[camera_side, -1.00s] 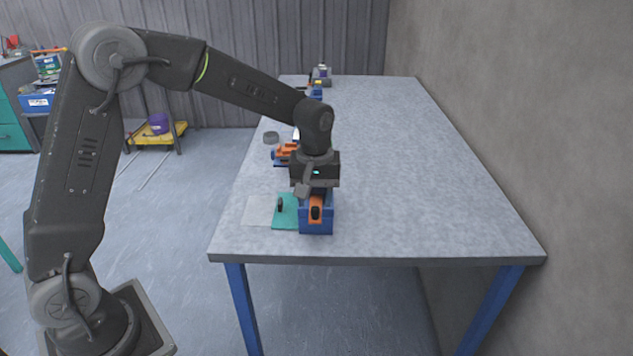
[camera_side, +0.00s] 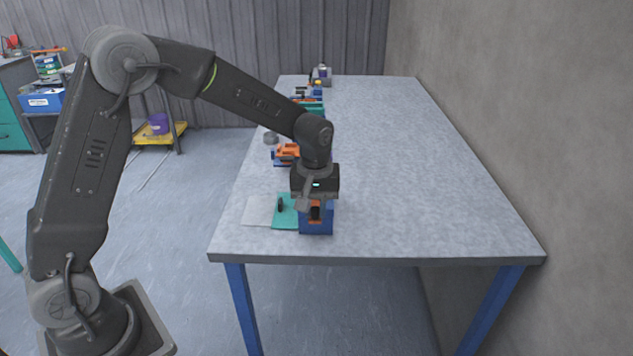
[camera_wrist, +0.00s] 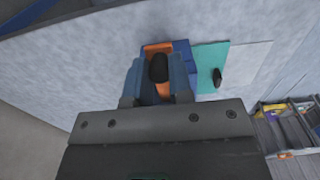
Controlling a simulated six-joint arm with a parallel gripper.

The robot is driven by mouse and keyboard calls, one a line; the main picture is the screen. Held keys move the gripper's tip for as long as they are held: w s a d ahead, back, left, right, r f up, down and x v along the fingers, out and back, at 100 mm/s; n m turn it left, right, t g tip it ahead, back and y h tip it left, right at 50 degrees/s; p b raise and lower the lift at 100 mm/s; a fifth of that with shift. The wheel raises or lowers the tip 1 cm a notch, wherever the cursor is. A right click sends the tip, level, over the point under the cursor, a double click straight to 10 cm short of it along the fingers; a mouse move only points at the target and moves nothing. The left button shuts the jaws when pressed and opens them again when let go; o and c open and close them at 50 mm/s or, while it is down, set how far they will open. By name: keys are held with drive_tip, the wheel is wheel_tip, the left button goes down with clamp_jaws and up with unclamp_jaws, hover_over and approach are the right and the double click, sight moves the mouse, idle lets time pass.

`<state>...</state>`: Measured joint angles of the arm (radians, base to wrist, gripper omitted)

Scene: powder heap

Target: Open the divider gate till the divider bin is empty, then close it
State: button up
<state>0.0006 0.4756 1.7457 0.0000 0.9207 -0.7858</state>
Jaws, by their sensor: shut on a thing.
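A blue box (camera_side: 318,226) with an orange part on it stands at the near edge of the table. I cannot tell for certain that it is the divider bin. The orange part (camera_wrist: 158,47) carries a black knob (camera_wrist: 158,67), seen from above in the wrist view. My gripper (camera_wrist: 159,85) is down over the box, its two fingers on either side of the knob and shut on it. In the side view my gripper (camera_side: 314,207) hides much of the box top. The box's inside and any powder are hidden.
A teal plate (camera_side: 285,212) with a black knob and a pale sheet (camera_side: 258,211) lie left of the box. An orange and blue thing (camera_side: 287,154) and a grey ring (camera_side: 271,138) stand farther back. The table's right side is clear.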

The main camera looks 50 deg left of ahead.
clamp_jaws()
drive_tip(key=shift+w+a, duration=1.05)
drive_tip(key=shift+w, duration=0.05)
drive_tip(key=o, duration=0.6)
unclamp_jaws()
drive_tip(key=shift+r, duration=0.15)
wheel_tip(320, 180, up, 7)
drive_tip(key=shift+r, duration=0.15)
drive_tip(key=shift+s, duration=0.1)
